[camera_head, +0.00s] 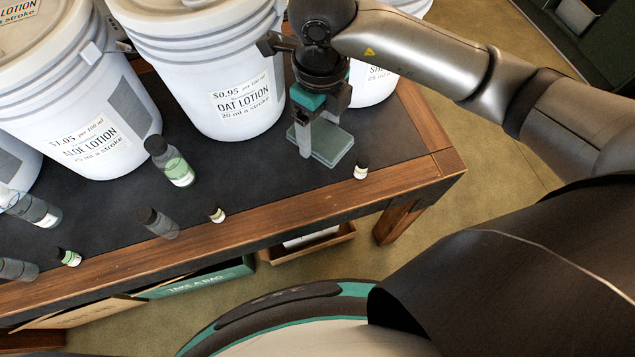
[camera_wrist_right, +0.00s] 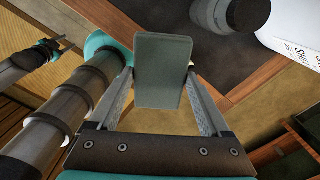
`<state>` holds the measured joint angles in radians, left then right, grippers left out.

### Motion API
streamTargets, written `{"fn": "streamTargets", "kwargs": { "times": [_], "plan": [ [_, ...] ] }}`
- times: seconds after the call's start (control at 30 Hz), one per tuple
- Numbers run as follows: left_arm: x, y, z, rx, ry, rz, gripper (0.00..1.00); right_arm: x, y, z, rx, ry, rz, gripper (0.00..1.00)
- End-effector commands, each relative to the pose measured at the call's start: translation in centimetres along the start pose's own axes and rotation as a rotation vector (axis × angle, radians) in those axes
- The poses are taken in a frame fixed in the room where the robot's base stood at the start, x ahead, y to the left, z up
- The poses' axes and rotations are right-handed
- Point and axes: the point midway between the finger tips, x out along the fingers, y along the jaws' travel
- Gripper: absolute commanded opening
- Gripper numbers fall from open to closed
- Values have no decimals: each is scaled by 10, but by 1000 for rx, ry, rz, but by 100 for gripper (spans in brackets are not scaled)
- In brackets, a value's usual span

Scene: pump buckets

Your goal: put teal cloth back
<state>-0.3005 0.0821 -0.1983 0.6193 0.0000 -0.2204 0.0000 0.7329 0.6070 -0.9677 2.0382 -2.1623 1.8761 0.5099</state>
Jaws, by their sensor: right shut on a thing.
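The teal cloth (camera_head: 325,143) is a folded, flat grey-green rectangle at the right end of the dark tabletop. My right gripper (camera_head: 318,142) comes down from above and is shut on it. In the right wrist view the cloth (camera_wrist_right: 163,70) sits between the two fingers, its flat face towards the camera. I cannot tell whether the cloth touches the tabletop. My left gripper does not show in the head view.
The oat lotion bucket (camera_head: 215,65) stands close left of my right gripper, and another bucket (camera_head: 373,84) stands behind it. A small dark-capped bottle (camera_head: 361,169) stands just right of the cloth. The wooden table edge (camera_head: 400,180) is near.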

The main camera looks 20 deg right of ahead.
Motion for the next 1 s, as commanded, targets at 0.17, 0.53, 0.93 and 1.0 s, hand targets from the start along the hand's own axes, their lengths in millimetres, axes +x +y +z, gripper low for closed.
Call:
{"fn": "streamTargets", "kwargs": {
  "times": [0.17,0.53,0.93,1.0],
  "plan": [
    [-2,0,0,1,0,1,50,-5,2,3,153,1,1,29],
    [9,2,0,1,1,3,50,64,3,2,194,8,3,29],
    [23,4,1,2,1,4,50,148,2,4,191,2,1,29],
    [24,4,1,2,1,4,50,152,2,4,191,1,0,29]
  ]
}}
